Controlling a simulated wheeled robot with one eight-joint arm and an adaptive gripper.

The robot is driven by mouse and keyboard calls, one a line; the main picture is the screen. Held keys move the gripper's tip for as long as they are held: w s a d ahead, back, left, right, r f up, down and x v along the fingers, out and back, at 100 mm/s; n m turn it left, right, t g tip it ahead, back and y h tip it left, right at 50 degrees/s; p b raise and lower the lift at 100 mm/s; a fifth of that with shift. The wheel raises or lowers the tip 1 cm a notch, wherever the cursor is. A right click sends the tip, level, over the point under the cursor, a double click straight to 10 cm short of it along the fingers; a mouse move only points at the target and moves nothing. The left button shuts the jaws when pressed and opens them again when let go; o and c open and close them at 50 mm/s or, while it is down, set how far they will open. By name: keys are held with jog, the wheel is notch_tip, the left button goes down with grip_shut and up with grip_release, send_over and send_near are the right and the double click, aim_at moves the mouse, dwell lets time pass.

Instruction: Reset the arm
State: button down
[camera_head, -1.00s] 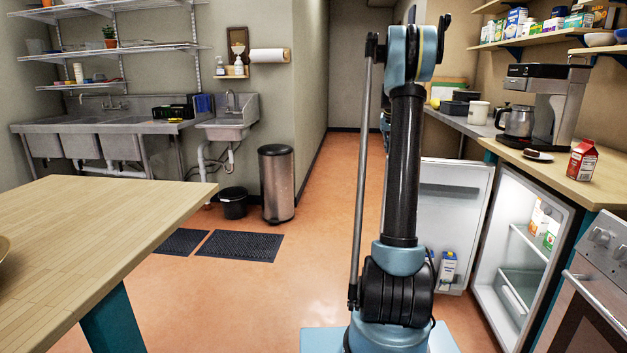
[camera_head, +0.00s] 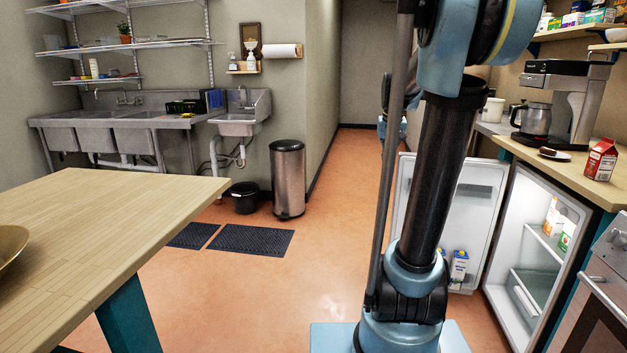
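My own blue and black arm rises from my base at the lower middle of the head view. It leans up and to the right, and its upper part leaves the top edge of the picture. A blue and black part of my arm also shows behind the upright link, near the far corridor. My gripper cannot be made out, so its opening and anything in it are hidden.
On the right, a small fridge (camera_head: 524,268) stands open, its door (camera_head: 478,207) swung out behind my arm, with cartons inside. A red carton (camera_head: 600,160) and a coffee maker (camera_head: 562,105) stand on the counter. A wooden table (camera_head: 110,225) fills the left.

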jog(key=s+a+f, duration=0.2)
jog(key=s+f, duration=0.4)
jog(key=s, duration=0.4)
jog(key=s+a+f+n, duration=0.1)
jog(key=s+a+f, duration=0.1)
jog(key=s+f, duration=0.4)
jog(key=s+a+f+g, duration=0.1)
jog(key=s+f, duration=0.5)
jog(key=s, duration=0.7)
jog(key=shift+s+a+n, duration=0.3)
jog(key=shift+a, duration=0.25)
jog(key=shift+f, duration=0.1)
